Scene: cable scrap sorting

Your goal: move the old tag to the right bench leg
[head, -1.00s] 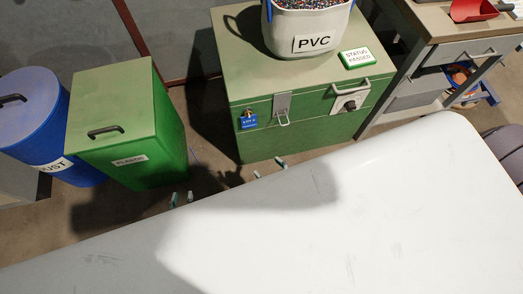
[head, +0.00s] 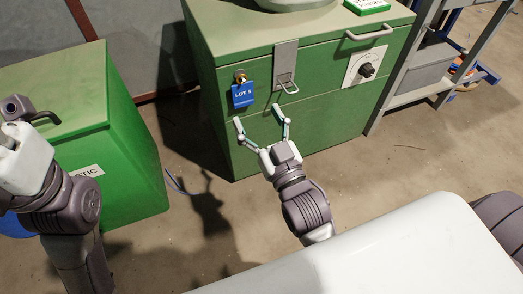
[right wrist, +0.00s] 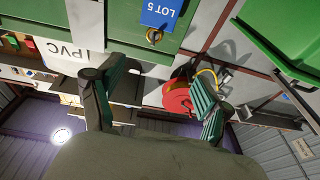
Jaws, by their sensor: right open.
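The old tag is a blue "LOT 5" tag (head: 243,96) hanging from a brass fitting (head: 240,77) on the front of the green chest. The tag also shows upside down at the top of the right wrist view (right wrist: 160,12). My right gripper (head: 258,115) is open and empty in front of the chest, just below and right of the tag; I see no contact. Its fingers also show in the right wrist view (right wrist: 160,85). The right bench leg (head: 478,58) is a grey post at the far right. My left arm is at the left; its fingertips are not visible.
The green chest (head: 230,150) has a latch (head: 286,75), a handle (head: 369,32) and a dial (head: 366,70). A green bin (head: 140,150) stands at the left. A grey drawer unit (head: 420,75) sits under the bench. Floor before the chest is free.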

